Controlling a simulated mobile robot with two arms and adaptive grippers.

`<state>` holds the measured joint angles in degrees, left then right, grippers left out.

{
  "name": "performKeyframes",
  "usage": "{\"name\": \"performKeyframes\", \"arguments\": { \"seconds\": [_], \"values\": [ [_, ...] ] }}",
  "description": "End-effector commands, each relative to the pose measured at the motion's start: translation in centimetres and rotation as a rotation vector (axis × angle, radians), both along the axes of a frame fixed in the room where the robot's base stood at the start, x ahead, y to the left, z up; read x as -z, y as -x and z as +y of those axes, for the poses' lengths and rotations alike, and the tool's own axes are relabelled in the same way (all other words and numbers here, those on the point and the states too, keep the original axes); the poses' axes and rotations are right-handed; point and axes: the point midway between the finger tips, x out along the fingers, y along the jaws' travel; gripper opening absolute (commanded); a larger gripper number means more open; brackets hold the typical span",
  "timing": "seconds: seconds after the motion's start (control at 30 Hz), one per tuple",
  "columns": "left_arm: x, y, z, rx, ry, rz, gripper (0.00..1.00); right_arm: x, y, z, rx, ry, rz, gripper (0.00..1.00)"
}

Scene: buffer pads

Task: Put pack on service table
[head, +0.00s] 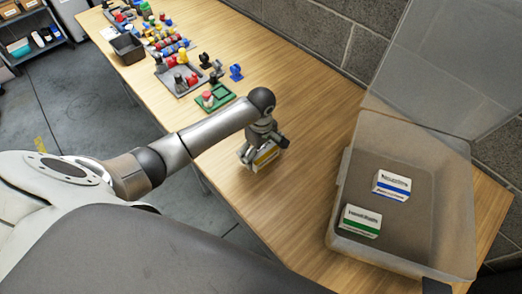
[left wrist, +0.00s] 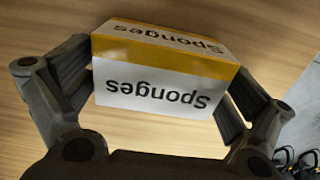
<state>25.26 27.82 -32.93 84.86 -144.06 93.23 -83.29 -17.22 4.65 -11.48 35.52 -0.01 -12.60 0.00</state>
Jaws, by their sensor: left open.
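A white and yellow pack (left wrist: 160,88) with "Sponges" printed on it sits between the fingers of my left gripper (left wrist: 158,95) in the left wrist view. The fingers stand on both sides of it and the jaws are open. In the head view the pack (head: 265,155) shows below my left gripper (head: 262,148), at the wooden table (head: 300,110); part of it is hidden by the gripper. Whether the pack rests on the wood is hard to tell. My right gripper is not in view.
A clear bin (head: 345,200) with its lid raised stands at the right. It holds a blue-striped pack (head: 391,186) and a green-striped pack (head: 360,221). Coloured parts and a green tray (head: 215,98) lie further back. The wood between my left gripper and the bin is clear.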

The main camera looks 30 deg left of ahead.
Motion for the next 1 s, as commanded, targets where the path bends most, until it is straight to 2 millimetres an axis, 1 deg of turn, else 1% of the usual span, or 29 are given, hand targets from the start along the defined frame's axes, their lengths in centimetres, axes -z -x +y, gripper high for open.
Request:
{"name": "performKeyframes", "arguments": {
  "seconds": [0.17,0.4,0.53,0.7,1.0],
  "values": [
    [-2.8,-0.2,0.1,0.001,-0.002,-0.006,1.00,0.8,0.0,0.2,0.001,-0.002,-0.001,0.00],
    [-8.1,-0.2,0.1,0.001,-0.002,-0.006,1.00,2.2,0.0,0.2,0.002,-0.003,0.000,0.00],
    [-10.3,-0.1,0.1,0.001,-0.002,-0.004,1.00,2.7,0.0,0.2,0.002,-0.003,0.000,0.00],
    [-11.8,0.0,0.0,0.000,-0.001,0.000,1.00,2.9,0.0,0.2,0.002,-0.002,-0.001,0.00],
    [-12.1,0.0,0.0,0.000,0.000,0.001,1.00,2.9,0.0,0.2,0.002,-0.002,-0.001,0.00]
  ]
}}
